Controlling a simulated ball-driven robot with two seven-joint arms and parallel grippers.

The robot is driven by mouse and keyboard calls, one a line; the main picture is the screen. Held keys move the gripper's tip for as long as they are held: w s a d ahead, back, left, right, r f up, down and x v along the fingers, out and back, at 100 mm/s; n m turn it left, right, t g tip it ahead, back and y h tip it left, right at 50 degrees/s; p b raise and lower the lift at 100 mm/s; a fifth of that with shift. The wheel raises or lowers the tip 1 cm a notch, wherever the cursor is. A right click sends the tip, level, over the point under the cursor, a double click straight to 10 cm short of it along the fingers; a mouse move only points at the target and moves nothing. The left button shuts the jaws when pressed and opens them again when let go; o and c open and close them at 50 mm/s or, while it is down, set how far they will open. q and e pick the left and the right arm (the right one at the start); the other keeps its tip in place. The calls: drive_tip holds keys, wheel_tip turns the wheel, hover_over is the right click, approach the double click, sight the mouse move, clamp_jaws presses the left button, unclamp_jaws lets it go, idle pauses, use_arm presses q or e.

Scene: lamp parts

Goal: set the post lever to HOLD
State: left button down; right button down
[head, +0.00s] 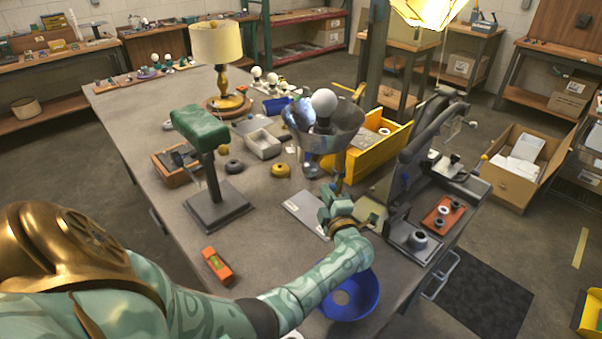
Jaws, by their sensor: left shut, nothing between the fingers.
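A dark grey upright post (376,52) stands at the table's right side, behind a metal funnel-shaped shade (342,122) that holds a white bulb (324,102). A yellow bent bar (350,93) shows beside the post; I cannot tell whether it is the lever. No HOLD mark is legible. My left gripper (328,206) is shut and empty, low in front of the shade and above the table near a flat grey plate (304,214). My right gripper is not in view.
A blue bowl (368,303) lies below my left forearm. A green-topped stand (219,208) and an orange level (216,266) are to the left. A yellow bin (352,167) and a dark jointed arm fixture (408,150) crowd the right.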

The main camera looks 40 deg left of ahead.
use_arm(q)
drive_tip(key=shift+w+d, duration=0.15)
drive_tip(key=shift+d, duration=0.1)
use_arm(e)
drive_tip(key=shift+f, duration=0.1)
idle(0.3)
use_arm(q)
drive_tip(key=shift+r, duration=0.1)
